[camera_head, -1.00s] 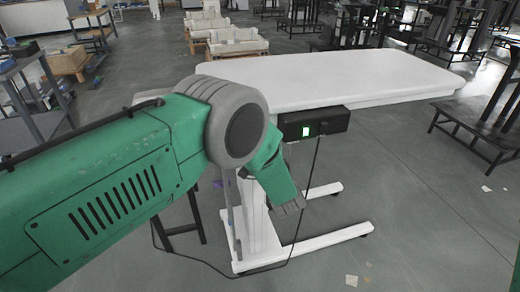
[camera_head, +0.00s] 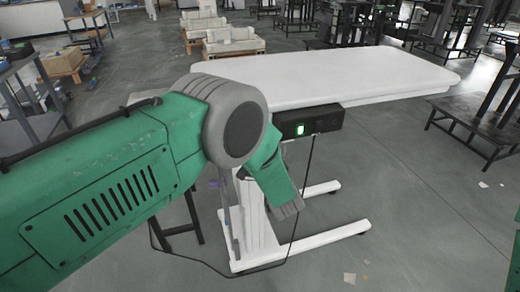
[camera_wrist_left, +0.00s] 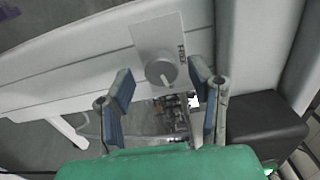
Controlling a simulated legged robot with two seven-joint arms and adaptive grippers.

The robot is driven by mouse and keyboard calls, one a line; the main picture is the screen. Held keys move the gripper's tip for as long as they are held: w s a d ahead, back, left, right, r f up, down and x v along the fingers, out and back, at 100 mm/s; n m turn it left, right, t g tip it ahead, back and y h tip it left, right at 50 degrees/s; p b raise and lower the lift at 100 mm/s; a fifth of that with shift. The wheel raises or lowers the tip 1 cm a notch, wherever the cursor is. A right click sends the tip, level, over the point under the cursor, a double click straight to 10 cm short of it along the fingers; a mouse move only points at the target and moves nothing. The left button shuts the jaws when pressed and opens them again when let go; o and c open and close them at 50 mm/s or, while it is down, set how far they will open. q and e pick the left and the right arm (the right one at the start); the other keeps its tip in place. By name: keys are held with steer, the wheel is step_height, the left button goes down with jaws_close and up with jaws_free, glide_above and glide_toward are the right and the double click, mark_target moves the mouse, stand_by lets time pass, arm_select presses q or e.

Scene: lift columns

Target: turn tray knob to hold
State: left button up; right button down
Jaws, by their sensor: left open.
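A round grey knob (camera_wrist_left: 160,72) sits on a light plate (camera_wrist_left: 154,38) on the pale side of the table unit in the left wrist view. Its pale pointer line is visible. Small dark lettering runs beside it, too small to read surely. My left gripper (camera_wrist_left: 161,86) is open, its two blue-padded fingers on either side of the knob in the picture; I cannot tell if they touch it. In the head view, the white lift table (camera_head: 340,72) stands beyond my left arm, and the knob is hidden there. My right gripper is not in view.
A black control box (camera_head: 308,122) with a lit green switch hangs under the table's near edge; it also shows at right in the left wrist view (camera_wrist_left: 262,128). A cable hangs from it. The white column and feet (camera_head: 310,245) stand below.

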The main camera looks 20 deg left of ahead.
arm_select(q)
steer(key=v, duration=1.1)
steer(key=shift+d, duration=0.3)
steer(key=shift+s+f, duration=0.1)
steer(key=shift+f, duration=0.05)
